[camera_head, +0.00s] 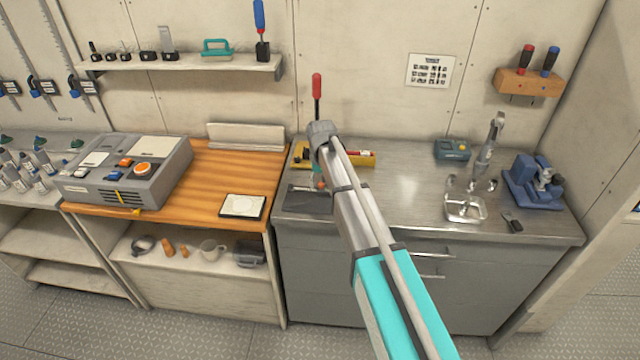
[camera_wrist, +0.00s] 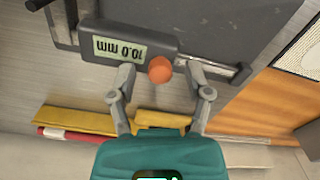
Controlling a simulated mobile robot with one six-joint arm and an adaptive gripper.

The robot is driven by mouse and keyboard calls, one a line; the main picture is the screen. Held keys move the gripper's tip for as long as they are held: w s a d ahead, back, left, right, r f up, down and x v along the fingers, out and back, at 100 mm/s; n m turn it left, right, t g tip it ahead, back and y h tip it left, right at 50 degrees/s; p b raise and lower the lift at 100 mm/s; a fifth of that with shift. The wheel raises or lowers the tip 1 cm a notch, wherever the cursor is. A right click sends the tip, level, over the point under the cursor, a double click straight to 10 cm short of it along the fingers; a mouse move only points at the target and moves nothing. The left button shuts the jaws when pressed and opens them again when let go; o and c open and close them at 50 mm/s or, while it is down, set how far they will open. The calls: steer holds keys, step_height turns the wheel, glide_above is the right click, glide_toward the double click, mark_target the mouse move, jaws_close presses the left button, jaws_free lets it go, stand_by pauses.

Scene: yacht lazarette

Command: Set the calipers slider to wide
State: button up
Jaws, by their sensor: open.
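The calipers' slider (camera_wrist: 170,43) is a dark grey block whose display reads 10.0 mm upside down in the wrist view. An orange round knob (camera_wrist: 159,70) sticks out of it. My gripper (camera_wrist: 160,74) is open, with one finger on each side of the knob and gaps on both sides. In the head view my arm hides most of the calipers on the steel counter.
The counter's middle (camera_head: 405,195) is clear.

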jaws_close()
stand_by(0.3)
steer(key=shift+a, duration=1.25)
jaws_free()
steer(key=shift+s, duration=0.15)
